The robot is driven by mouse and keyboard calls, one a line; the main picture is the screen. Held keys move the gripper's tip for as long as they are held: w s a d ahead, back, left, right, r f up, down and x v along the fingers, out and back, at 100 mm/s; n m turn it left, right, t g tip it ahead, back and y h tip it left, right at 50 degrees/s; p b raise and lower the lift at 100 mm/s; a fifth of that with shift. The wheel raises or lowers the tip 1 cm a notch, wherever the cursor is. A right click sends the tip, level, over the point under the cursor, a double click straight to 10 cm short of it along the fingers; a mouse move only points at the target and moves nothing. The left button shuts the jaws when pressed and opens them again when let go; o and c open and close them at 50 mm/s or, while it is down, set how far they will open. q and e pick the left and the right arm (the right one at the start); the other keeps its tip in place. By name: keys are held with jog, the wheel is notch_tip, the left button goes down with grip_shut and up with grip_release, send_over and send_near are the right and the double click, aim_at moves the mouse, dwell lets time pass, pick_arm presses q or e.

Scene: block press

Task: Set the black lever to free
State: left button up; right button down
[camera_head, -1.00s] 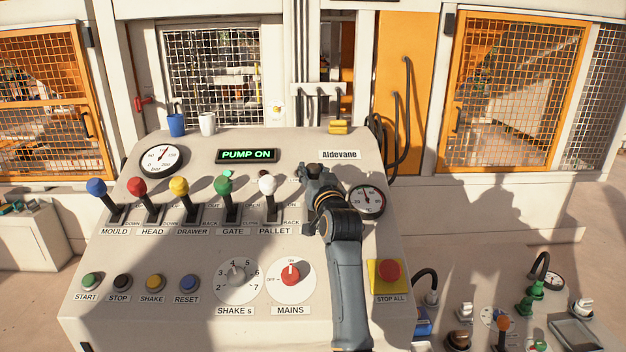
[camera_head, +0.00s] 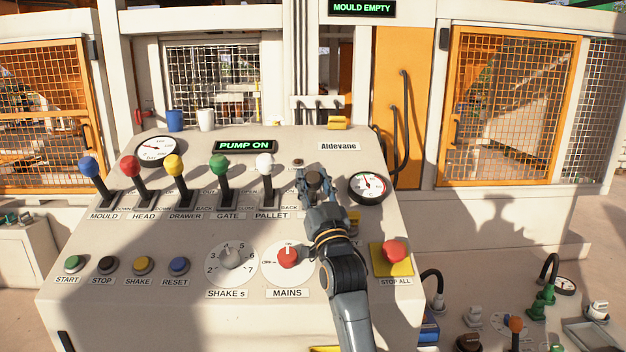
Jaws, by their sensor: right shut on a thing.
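The black lever's knob (camera_head: 314,178) shows at the right end of the lever row on the sloping panel, right of the white PALLET lever (camera_head: 265,180). My right gripper (camera_head: 314,184) is at this lever, its fingers on either side of the dark knob and shut on it. The lever's shaft, slot and most of its label are hidden behind the gripper and wrist, so I cannot tell its setting. My left gripper is not in view.
Blue, red, yellow and green levers (camera_head: 219,178) stand to the left. A gauge (camera_head: 369,188) is close to the right of my gripper, and the red STOP ALL button (camera_head: 394,251) is right of my forearm. The MAINS knob (camera_head: 288,257) is left of it.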

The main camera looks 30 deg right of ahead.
jog(key=shift+a+f, duration=0.1)
jog(key=shift+f, duration=0.3)
jog(key=c, duration=0.8)
grip_release()
jog(key=shift+s+r, duration=0.1)
jog(key=shift+s, duration=0.2)
jog(key=s+a, duration=0.1)
jog(key=s, duration=0.3)
jog(key=s+a+f, duration=0.1)
jog(key=s+a, duration=0.1)
jog(key=s, duration=0.3)
jog(key=s+a, duration=0.1)
jog(key=s, duration=0.3)
jog(key=shift+s+a+f, duration=0.2)
jog(key=shift+s+a, duration=0.05)
